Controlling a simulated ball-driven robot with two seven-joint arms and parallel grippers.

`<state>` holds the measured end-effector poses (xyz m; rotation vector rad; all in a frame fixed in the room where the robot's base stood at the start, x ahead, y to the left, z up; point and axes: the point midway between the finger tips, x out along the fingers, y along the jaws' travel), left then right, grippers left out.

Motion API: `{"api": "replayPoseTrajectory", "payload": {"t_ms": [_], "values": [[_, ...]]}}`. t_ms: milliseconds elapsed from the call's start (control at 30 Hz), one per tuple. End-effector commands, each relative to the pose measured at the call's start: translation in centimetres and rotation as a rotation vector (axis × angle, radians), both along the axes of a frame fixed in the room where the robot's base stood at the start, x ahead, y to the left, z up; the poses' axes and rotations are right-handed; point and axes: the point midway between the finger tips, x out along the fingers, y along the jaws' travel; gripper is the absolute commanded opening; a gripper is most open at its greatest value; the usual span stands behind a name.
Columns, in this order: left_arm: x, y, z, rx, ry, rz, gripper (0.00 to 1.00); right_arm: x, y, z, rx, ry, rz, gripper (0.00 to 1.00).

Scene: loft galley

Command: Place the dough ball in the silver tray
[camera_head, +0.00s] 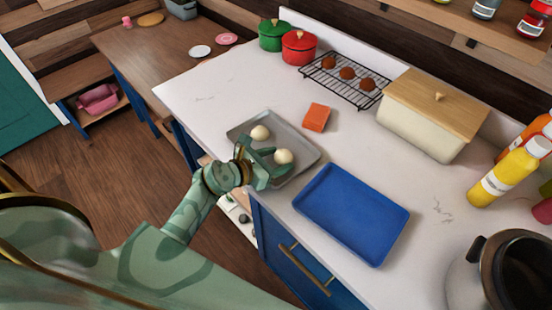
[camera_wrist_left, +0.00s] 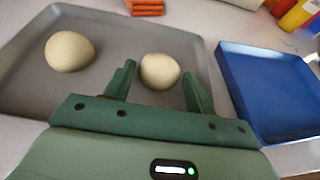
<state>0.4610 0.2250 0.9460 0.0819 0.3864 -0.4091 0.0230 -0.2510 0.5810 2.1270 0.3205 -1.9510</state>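The silver tray (camera_head: 303,147) lies on the white counter, left of the blue tray. Two pale dough balls rest in it: one (camera_head: 260,132) toward the back left and one (camera_head: 284,156) nearer the right. My left gripper (camera_head: 271,161) reaches over the tray's front edge with its green fingers spread. In the left wrist view the right-hand dough ball (camera_wrist_left: 160,71) shows between and just past the open fingertips (camera_wrist_left: 160,84), with gaps at both sides. The other dough ball (camera_wrist_left: 69,51) lies to the left, apart from the fingers. My right gripper is not in view.
The empty blue tray (camera_head: 351,212) lies close to the right. An orange-red block (camera_head: 316,117) sits behind the silver tray. A cooling rack (camera_head: 331,86) with brown balls, a bread box (camera_head: 422,132) and bottles (camera_head: 509,172) stand farther back. The counter's left part is clear.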

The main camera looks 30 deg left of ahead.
Motion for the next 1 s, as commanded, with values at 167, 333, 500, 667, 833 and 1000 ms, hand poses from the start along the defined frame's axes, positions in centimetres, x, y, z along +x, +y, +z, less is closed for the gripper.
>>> {"api": "replayPoseTrajectory", "payload": {"t_ms": [167,333,500,667,833,1000], "values": [[0.0,0.0,0.0,0.0,0.0,0.0,0.7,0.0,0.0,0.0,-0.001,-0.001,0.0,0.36],[0.0,0.0,0.2,0.0,0.0,0.0,0.7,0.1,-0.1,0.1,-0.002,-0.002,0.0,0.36],[-1.7,0.8,1.1,0.002,0.003,0.0,0.7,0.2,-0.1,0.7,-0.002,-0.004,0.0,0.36],[-4.9,2.2,2.6,0.004,0.002,0.0,0.7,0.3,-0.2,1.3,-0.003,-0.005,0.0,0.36],[-8.1,3.5,4.0,0.003,0.003,-0.002,0.7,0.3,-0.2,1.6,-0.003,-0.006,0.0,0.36],[-9.8,4.3,4.7,0.002,0.001,0.0,0.7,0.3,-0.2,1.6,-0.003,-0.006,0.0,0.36]]}}
